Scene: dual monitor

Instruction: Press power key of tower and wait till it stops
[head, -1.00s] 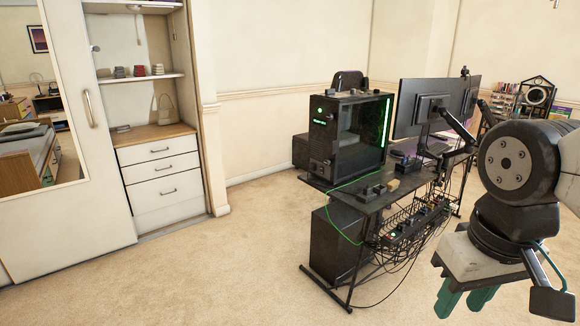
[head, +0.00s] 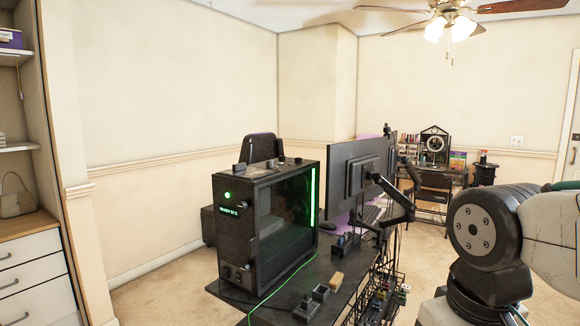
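A black computer tower (head: 285,215) with a glass side stands on the near end of the dark desk in the head view. Its narrow front face has a round, lit green key (head: 228,195) near the top. Below the key is a small display (head: 229,210) with glowing green text that seems to begin with "READY". A green light strip glows inside the tower. My arm shows at the right, apart from the tower. My gripper is below the picture's lower edge and out of sight.
Monitors (head: 362,182) on arms stand behind and right of the tower. Small dark boxes (head: 308,308) and a tan block (head: 337,280) lie on the desk (head: 287,290). A green cable (head: 283,287) crosses its edge. Carpet (head: 152,300) left of the desk is clear.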

